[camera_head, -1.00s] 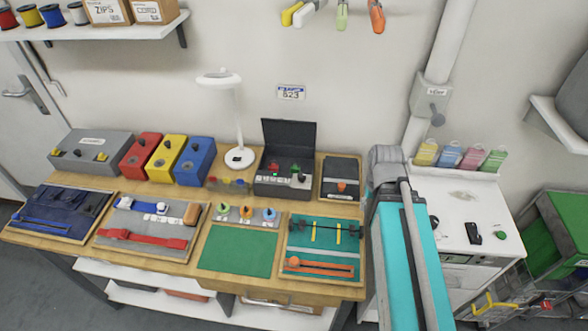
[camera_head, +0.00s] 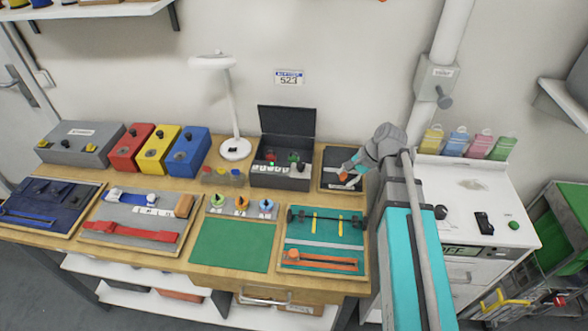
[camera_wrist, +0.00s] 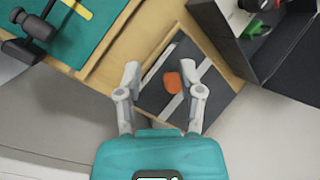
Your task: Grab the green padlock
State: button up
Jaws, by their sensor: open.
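A small green item, likely the green padlock (camera_wrist: 253,30), is in the open black case; it is partly cut off from clear view and small in the wrist view. In the head view it shows as a small green spot (camera_head: 293,158). My gripper (camera_wrist: 165,83) is open and empty above the dark tray to the right of the case. An orange item (camera_wrist: 173,83) lies below, between the open fingers in the picture. In the head view my gripper (camera_head: 347,172) hangs over that tray, partly hidden by my arm.
The black case (camera_head: 285,122) has its lid raised at the back. The dark tray (camera_wrist: 222,110) has grey straps. A teal tray (camera_head: 330,225), a green mat (camera_head: 232,245) and a white lamp (camera_head: 235,148) are nearby. A white cabinet (camera_head: 465,200) stands to the right.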

jog(key=w+m+y+b, duration=0.1)
jog(key=w, duration=0.1)
jog(key=w+a+f+m+y+b, duration=0.1)
jog(key=w+m+b, duration=0.1)
jog(key=w+a+f+m+y+b, duration=0.1)
jog(key=w+m, duration=0.1)
jog(key=w, duration=0.1)
jog(key=shift+a+y, duration=0.15)
jog(key=shift+y, duration=0.15)
jog(key=w+m+y+b, duration=0.1)
jog(key=w, duration=0.1)
jog(key=w+m+y+b, duration=0.1)
jog(key=m, duration=0.1)
jog(key=w+a+m+t+y+b, duration=0.1)
jog(key=w+b, duration=0.1)
jog(key=shift+w+r+m, duration=0.3)
jog(key=shift+m, duration=0.1)
jog(key=shift+w+r+m+y, duration=0.3)
jog(key=shift+w+m+y, duration=0.1)
jog(key=shift+m, duration=0.1)
jog(key=b, duration=0.4)
send_near(294, 157)
jog(key=shift+s+a+r, duration=0.1)
jog(key=shift+a, duration=0.4)
jog(key=shift+a+r, duration=0.15)
jog(key=shift+a, duration=0.85)
